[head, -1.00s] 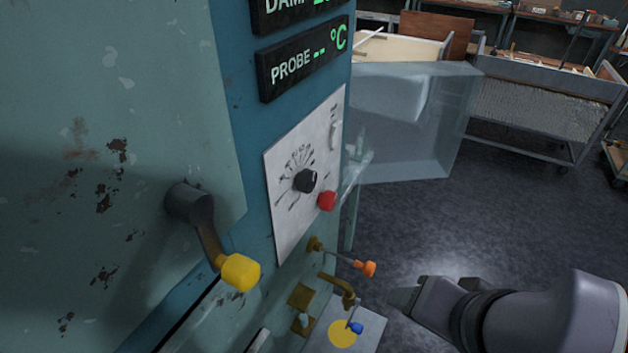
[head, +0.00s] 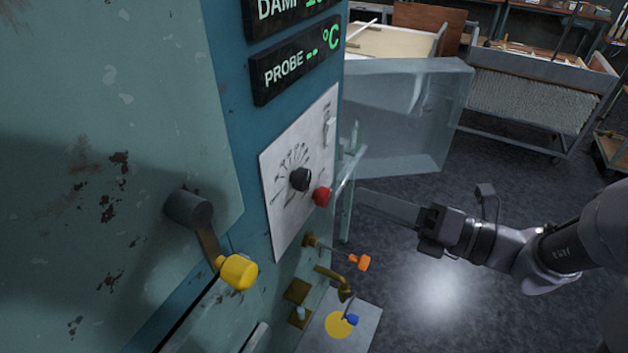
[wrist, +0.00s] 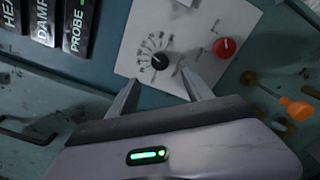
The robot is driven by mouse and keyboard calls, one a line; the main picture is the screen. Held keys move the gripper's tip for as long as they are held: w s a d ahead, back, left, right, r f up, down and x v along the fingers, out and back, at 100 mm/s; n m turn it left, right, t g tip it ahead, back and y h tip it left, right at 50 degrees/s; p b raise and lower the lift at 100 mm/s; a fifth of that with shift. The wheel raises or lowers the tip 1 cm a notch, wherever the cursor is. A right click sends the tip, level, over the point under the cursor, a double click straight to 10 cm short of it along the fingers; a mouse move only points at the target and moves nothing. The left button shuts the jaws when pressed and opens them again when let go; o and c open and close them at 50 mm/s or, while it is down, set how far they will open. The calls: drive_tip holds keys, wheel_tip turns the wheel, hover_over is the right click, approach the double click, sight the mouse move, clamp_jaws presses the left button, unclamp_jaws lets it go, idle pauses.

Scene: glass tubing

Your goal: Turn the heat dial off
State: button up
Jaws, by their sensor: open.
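The heat dial (head: 300,179) is a black knob with a printed scale around it on a white control panel (head: 283,215). It also shows in the wrist view (wrist: 160,61), just beyond my gripper's fingertips and roughly between them. My gripper (wrist: 158,88) is open, with two grey fingers spread apart and nothing between them. In the head view my gripper (head: 372,203) points left toward the panel, to the right of the dial and apart from it. The small print on the scale cannot be read.
Below are an orange-handled valve (head: 361,262), a brass spout (head: 340,283) and a yellow-knobbed lever (head: 238,271). A clear shield (head: 405,120) stands out behind the panel.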

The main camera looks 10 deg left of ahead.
sight(307, 181)
drive_tip(key=b+x, duration=0.1)
drive_tip(key=x, duration=1)
drive_tip(key=shift+a+b, duration=0.1)
drive_tip(key=shift+b, duration=0.2)
clamp_jaws()
